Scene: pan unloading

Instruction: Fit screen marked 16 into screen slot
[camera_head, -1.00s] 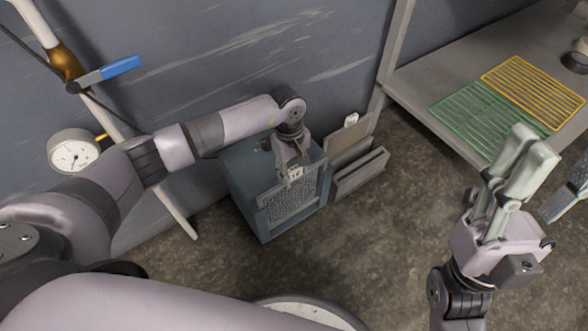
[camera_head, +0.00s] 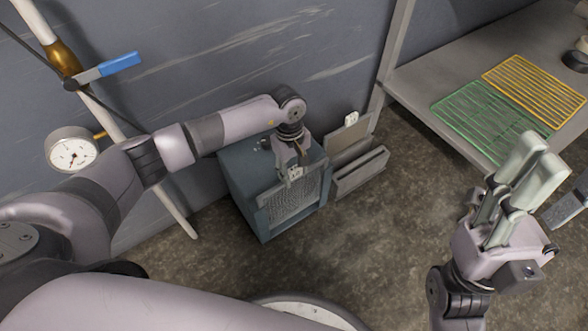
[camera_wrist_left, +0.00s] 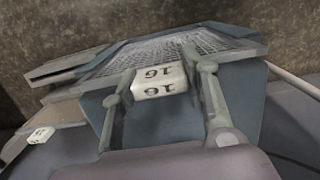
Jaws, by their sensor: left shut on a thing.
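The mesh screen (camera_head: 292,205) stands at the front of the blue-grey box (camera_head: 238,185). Its white tag (camera_head: 294,174) reads 16 in the wrist view (camera_wrist_left: 160,82). My left gripper (camera_head: 292,168) is shut on this tag from above. In the wrist view, the gripper's fingers (camera_wrist_left: 160,92) lie on either side of the tag, and the mesh (camera_wrist_left: 165,50) extends beyond it. The slot is hidden, so I cannot tell how far the screen sits in it. My right gripper (camera_head: 535,165) is raised at the right, away from the box; its jaw gap is unclear.
A second panel with a white tag (camera_head: 351,118) stands in a low grey holder (camera_head: 362,175) right of the box. A grey table (camera_head: 425,88) at the right bears a green rack (camera_head: 480,115) and a yellow rack (camera_head: 535,90). The floor before the box is clear.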

